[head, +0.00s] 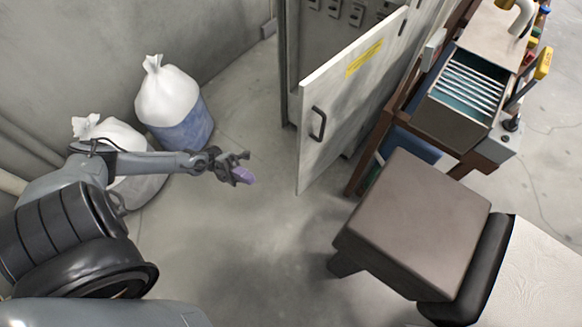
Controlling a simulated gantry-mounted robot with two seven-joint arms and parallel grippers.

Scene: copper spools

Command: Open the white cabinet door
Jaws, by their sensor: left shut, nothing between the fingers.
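The white cabinet door (340,100) stands swung outward from the grey cabinet (330,32), so part of the inside shows, with several dark fittings on the back wall. A black handle (317,124) is on the door's face near its free edge, and a yellow label (364,58) is near the top. My left gripper (243,175) is to the left of the door, apart from the handle. Its purple-tipped fingers are shut with nothing visible between them. My right gripper is not in the head view.
White bags sit in a blue bin (185,130) and a lower bin (135,185) by the left wall. A brown box-shaped block (415,220) stands at front right. Bare floor (240,245) lies in front of the door.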

